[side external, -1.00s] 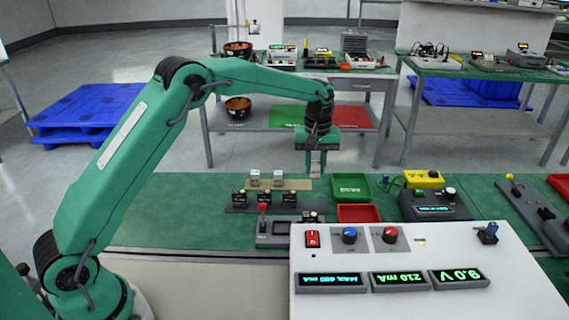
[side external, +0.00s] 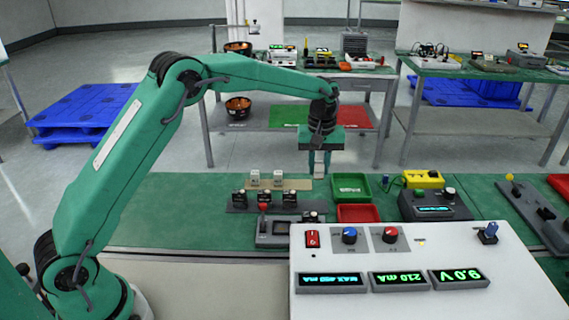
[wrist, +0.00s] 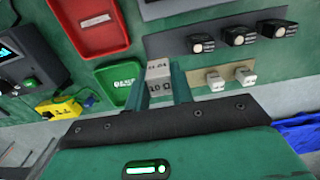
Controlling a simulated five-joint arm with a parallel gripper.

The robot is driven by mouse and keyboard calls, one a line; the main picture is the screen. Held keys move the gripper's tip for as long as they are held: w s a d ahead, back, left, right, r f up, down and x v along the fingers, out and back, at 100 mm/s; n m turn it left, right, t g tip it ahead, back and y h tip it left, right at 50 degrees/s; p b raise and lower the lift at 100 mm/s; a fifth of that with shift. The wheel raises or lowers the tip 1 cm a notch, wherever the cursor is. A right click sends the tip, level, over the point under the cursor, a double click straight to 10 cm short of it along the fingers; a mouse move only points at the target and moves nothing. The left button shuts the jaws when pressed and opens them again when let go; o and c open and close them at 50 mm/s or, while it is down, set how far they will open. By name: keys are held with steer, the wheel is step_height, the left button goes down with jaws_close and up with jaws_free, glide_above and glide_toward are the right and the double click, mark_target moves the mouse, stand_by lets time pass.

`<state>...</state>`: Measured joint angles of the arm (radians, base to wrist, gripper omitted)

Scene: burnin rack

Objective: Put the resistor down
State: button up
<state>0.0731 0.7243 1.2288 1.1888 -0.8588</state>
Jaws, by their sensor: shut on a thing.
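My gripper (side external: 319,166) hangs above the far side of the green bench mat, fingers pointing down. It is shut on the resistor (side external: 319,171), a pale block. In the wrist view the resistor (wrist: 159,72) sits between the finger ends of my gripper (wrist: 160,84) and shows "10 Ω" on one face. A tan strip (wrist: 226,74) with two similar pale blocks is to its right there. A green tray (wrist: 113,85) with white lettering is to its left. In the side view that green tray (side external: 350,186) lies to the right of my gripper.
A red tray (side external: 358,213) sits in front of the green one. A dark rack (side external: 240,207) with several dark-topped parts lies before the tan strip. A yellow box (side external: 423,179) and a dark meter box (side external: 433,205) stand at right. A white power panel (side external: 430,250) fills the front.

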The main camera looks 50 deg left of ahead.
steer(key=shift+s+r, duration=0.2)
steer(key=shift+s, duration=0.55)
steer(key=s, duration=1.2)
steer(key=shift+r, duration=0.15)
steer(key=shift+f, duration=5)
steer(key=shift+f, duration=0.15)
steer(key=o, duration=1)
